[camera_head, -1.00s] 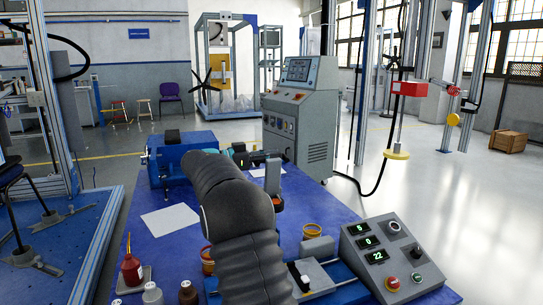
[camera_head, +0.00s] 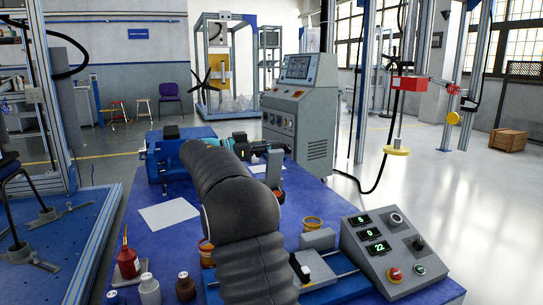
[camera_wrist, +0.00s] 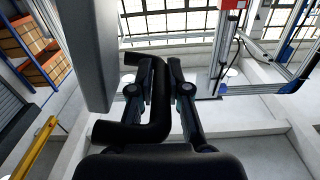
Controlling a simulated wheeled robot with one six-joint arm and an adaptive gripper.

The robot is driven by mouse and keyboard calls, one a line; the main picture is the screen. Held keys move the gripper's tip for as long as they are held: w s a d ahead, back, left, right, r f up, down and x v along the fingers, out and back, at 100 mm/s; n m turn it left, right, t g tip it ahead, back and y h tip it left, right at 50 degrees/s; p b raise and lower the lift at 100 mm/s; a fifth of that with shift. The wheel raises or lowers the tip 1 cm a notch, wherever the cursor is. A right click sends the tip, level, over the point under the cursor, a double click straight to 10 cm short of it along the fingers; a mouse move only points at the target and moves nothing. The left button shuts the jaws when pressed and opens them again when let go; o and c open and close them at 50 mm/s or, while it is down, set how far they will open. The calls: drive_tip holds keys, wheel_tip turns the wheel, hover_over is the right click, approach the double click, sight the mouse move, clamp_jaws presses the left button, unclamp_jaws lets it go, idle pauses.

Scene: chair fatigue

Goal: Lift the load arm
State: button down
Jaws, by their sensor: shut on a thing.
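A black bent bar (camera_wrist: 150,105), which looks like the load arm or its handle, runs up between the two fingers of my gripper (camera_wrist: 160,88) in the wrist view. My gripper is shut on this bar. A grey block (camera_wrist: 92,50) stands close to the left of the fingers. In the head view my gripper (camera_head: 262,150) is small and partly hidden behind my dark sleeved arm, so its hold is unclear there. A grey upright piece (camera_head: 274,168) with an orange-brown round base is just beside it, over the blue table (camera_head: 325,198).
A control box (camera_head: 395,250) with green readouts stands at the table's right front. A grey console cabinet (camera_head: 300,110) stands behind.

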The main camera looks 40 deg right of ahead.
drive_tip(key=s+b, duration=0.1)
drive_tip(key=b, duration=0.2)
drive_tip(key=shift+s+a+f+m, duration=0.25)
drive_tip(key=shift+s+f+m, duration=0.1)
drive_tip(key=shift+f+m, duration=0.05)
drive_tip(key=shift+s+r+b, duration=0.2)
drive_tip(key=shift+s+b, duration=0.15)
drive_tip(key=shift+b, duration=0.2)
drive_tip(key=c, duration=1.4)
unclamp_jaws()
drive_tip(key=shift+a, duration=0.15)
drive_tip(key=v, duration=1.2)
drive_tip(key=shift+w, duration=0.1)
